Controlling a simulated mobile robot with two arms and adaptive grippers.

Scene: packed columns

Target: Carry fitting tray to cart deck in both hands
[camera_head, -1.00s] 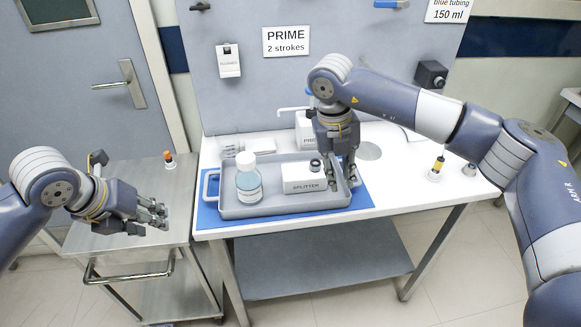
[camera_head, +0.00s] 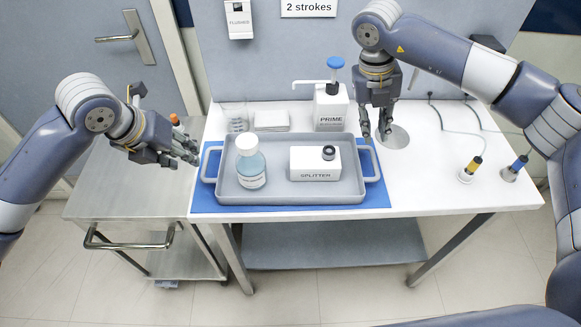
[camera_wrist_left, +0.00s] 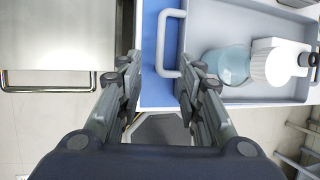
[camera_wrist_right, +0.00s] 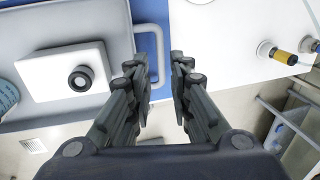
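The grey fitting tray (camera_head: 290,196) sits on a blue mat (camera_head: 206,203) on the white table. It holds a capped bottle of blue liquid (camera_head: 250,170) and a white splitter box (camera_head: 315,165). My left gripper (camera_head: 192,154) is open near the tray's left handle; in the left wrist view that handle (camera_wrist_left: 162,44) lies ahead between the open fingers (camera_wrist_left: 158,88). My right gripper (camera_head: 376,132) is open above the table by the tray's right handle (camera_head: 373,163). The steel cart deck (camera_head: 115,185) is at left.
A white pump bottle (camera_head: 331,108) with a blue top, a beaker (camera_head: 236,117) and a white stack (camera_head: 271,120) stand behind the tray. Two cabled connectors (camera_head: 470,169) (camera_head: 515,168) are on the table's right. An orange-capped item (camera_head: 176,122) stands at the cart's back.

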